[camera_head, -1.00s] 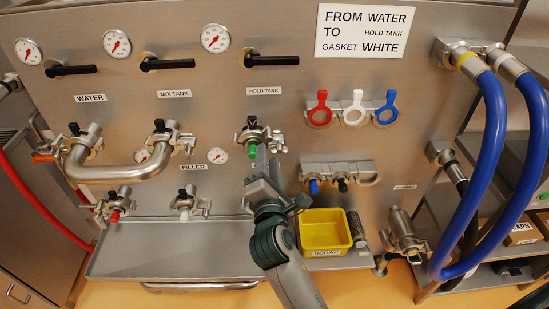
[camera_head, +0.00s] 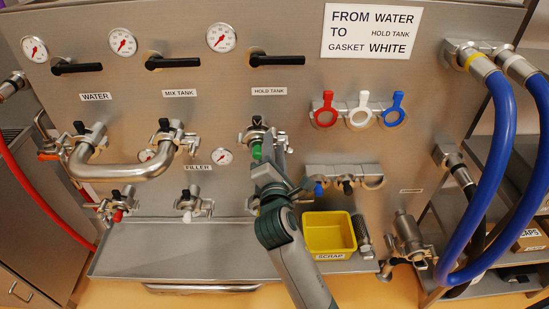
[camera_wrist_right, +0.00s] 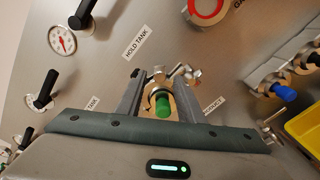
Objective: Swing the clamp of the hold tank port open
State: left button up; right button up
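The hold tank port (camera_head: 257,129) is under the HOLD TANK label in the head view. A metal clamp sits around it, and a green plug (camera_head: 256,152) hangs at its front. My right gripper (camera_head: 270,150) reaches up from below to this port. In the right wrist view the two fingers of the right gripper (camera_wrist_right: 160,82) stand apart, with the green plug (camera_wrist_right: 162,103) and part of the clamp (camera_wrist_right: 180,73) showing between and just beyond them. I cannot tell whether a finger touches the clamp. My left gripper is out of view.
A pipe bend (camera_head: 120,170) joins the water and mix tank ports at left. Red, white and blue gaskets (camera_head: 360,112) hang at right of the port. A yellow scrap bin (camera_head: 328,233) stands low right of my arm. Blue hoses (camera_head: 490,170) hang at far right.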

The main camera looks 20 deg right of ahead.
aim_at(275, 136)
jog(key=p+x, duration=0.1)
jog(key=x, duration=0.2)
jog(key=shift+w+d+r, duration=0.1)
jog(key=shift+w+d, duration=0.05)
jog(key=shift+w, duration=0.2)
jog(key=shift+d+r, duration=0.1)
jog(key=shift+r, duration=0.25)
jog(key=shift+r, duration=0.1)
jog(key=c, duration=0.7)
jog(key=shift+r, duration=0.1)
